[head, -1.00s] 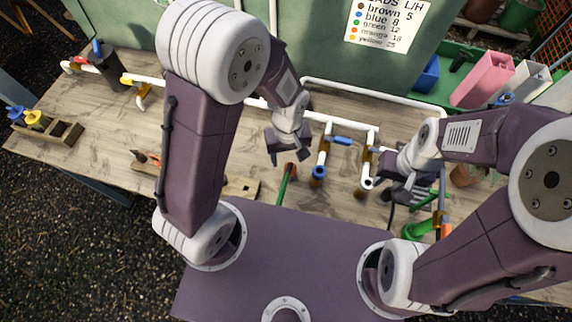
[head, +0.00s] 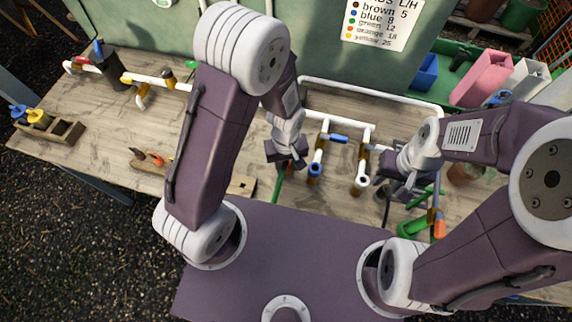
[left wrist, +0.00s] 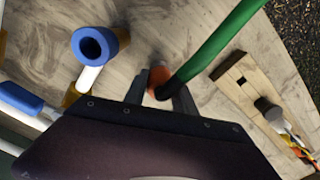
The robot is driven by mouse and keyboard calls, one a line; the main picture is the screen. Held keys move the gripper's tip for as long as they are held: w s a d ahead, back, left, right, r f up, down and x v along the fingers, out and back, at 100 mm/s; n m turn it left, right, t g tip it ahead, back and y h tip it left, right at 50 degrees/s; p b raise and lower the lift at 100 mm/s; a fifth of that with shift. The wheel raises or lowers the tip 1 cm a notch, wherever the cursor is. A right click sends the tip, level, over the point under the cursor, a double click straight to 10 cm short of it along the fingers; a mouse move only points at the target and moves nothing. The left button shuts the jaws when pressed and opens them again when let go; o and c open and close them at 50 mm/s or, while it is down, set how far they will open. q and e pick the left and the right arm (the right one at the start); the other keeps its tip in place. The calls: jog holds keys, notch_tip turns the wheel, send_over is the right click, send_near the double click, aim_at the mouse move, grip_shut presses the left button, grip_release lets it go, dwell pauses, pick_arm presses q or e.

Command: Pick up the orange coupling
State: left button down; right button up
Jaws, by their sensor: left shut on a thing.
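The orange coupling (left wrist: 158,76) shows in the left wrist view between the two fingers of my left gripper (left wrist: 160,92). A green tube (left wrist: 215,47) runs from beside the coupling to the upper right. In the head view my left gripper (head: 287,163) is low over the bench and hides the coupling. Part of the green tube (head: 278,188) shows below it. My left gripper is shut on the coupling. My right gripper (head: 392,187) is by the white pipes on the right, and its fingers are too unclear to judge.
White pipework (head: 345,120) with blue-ended branches (head: 315,170) stands just right of my left gripper. A wooden block (head: 243,186) lies to its left. A wooden rack (head: 62,131) is at the far left. An orange part (head: 439,226) sits at the right.

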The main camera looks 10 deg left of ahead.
aim_at(288, 163)
pick_arm(q)
jog(key=shift+r, duration=0.1)
jog(key=shift+r, duration=0.35)
jog(key=r, duration=0.3)
jog(key=shift+s+d+r, duration=0.35)
jog(key=shift+s+r, duration=0.05)
jog(key=s+d+r, duration=0.5)
jog(key=s+r, duration=0.1)
jog(key=s, duration=0.3)
jog(key=shift+d+r, duration=0.15)
jog(key=shift+d, duration=0.15)
jog(key=shift+r, duration=0.15)
notch_tip(288, 163, up, 5)
jog(key=p, duration=0.5)
